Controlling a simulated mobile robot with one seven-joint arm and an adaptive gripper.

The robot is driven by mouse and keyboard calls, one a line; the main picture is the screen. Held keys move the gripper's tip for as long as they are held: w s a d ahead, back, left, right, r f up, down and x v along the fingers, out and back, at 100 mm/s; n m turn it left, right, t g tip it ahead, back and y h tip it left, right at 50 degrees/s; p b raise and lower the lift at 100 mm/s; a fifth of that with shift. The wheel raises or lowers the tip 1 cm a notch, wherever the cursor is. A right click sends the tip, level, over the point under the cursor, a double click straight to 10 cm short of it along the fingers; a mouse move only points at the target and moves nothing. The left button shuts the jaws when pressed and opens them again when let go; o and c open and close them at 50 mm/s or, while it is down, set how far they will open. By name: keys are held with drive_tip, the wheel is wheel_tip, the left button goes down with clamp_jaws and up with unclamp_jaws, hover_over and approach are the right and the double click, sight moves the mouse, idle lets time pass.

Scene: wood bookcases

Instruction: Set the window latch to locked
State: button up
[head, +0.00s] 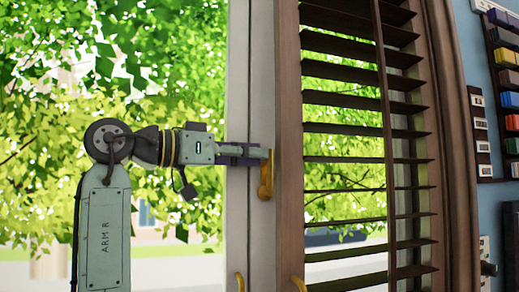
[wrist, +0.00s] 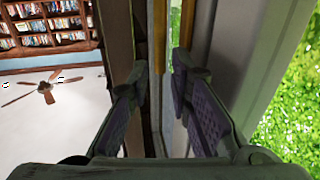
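The brass window latch (head: 265,188) is on the pale window frame in the head view, its handle pointing down beside the brown shutter edge. My gripper (head: 268,153) reaches in from the left, its fingertips overlapping the latch's upper part in that view. In the wrist view my gripper (wrist: 164,75) has its two purple-padded fingers apart, with a gap between the tips. Brass strips show just beyond the fingertips, one at the left (wrist: 159,35) and one at the right (wrist: 187,32). I cannot tell whether the fingers touch the latch.
The slatted brown shutter (head: 355,128) stands right of the frame, close to my fingertips. Two more brass fittings show low down, at the left (head: 240,282) and right (head: 299,284). Shelves (head: 509,60) hang at far right. A ceiling fan (wrist: 47,90) shows in the wrist view.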

drive_tip(key=shift+x, duration=1)
clamp_jaws()
